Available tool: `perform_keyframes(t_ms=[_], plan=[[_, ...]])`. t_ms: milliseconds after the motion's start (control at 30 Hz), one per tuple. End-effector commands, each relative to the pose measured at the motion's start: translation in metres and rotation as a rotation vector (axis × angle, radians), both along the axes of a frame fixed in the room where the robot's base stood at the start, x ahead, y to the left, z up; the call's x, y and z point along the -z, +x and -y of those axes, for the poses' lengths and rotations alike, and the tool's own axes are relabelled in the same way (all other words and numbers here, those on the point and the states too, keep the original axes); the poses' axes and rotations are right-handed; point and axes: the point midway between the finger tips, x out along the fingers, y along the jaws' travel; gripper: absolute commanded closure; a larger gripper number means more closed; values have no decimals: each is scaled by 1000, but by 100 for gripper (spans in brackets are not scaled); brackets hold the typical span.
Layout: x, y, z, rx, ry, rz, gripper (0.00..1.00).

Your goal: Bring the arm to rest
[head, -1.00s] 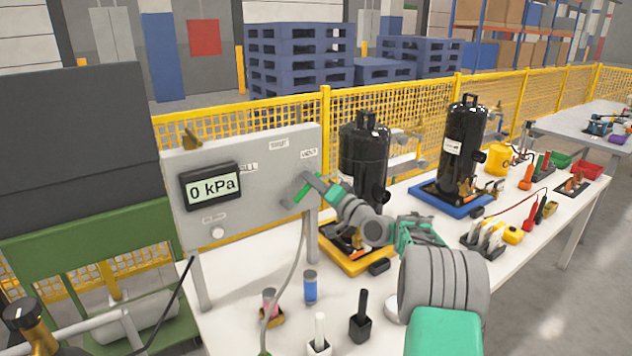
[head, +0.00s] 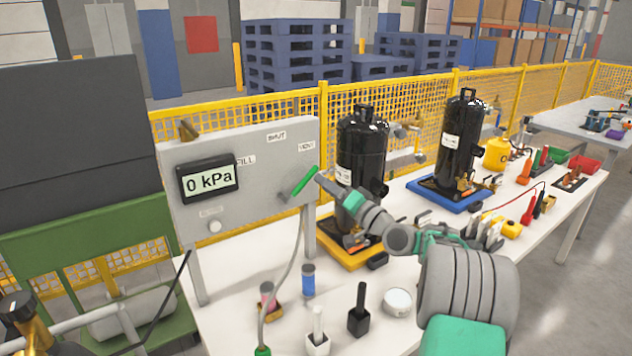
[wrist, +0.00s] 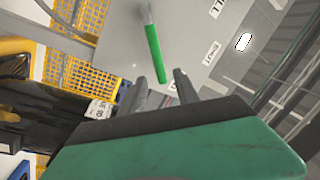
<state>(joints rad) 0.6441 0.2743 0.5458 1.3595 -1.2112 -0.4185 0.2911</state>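My gripper (head: 320,174) is in front of the grey panel (head: 255,195), just right of the green valve lever (head: 303,181). In the wrist view my gripper (wrist: 162,85) has its two fingers apart, with nothing held between them. The green lever (wrist: 153,50) lies just beyond the fingertips and looks clear of them. In the head view the lever tilts up and right, toward the VENT label (head: 307,146). My arm is stretched over the white table (head: 225,318). The panel's display (head: 209,180) reads 0 kPa.
Two black compressors stand on a yellow tray (head: 350,258) and a blue tray (head: 449,198) behind and right of my arm. A hose (head: 292,275) hangs below the panel.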

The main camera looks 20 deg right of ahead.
Motion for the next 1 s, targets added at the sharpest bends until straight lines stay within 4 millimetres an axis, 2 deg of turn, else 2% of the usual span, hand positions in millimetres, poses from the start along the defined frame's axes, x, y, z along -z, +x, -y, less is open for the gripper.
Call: perform_keyframes(t_ms=[133, 467, 567, 667, 700, 767, 800, 867, 900, 1000], plan=[[2, -9, 3, -1, 0, 1, 62], [1, -9, 2, -3, -3, -1, 62], [-1, -8, -21, -22, -67, -44, 62], [5, -20, -78, -69, -265, -188, 62], [12, -36, -105, -93, -379, -277, 62], [28, -74, -137, -126, -554, -426, 62], [40, -106, -149, -141, -660, -528, 62], [57, -157, -156, -160, -786, -669, 62], [65, -191, -155, -168, -852, -755, 62], [82, -268, -148, -184, -965, -936, 62]])
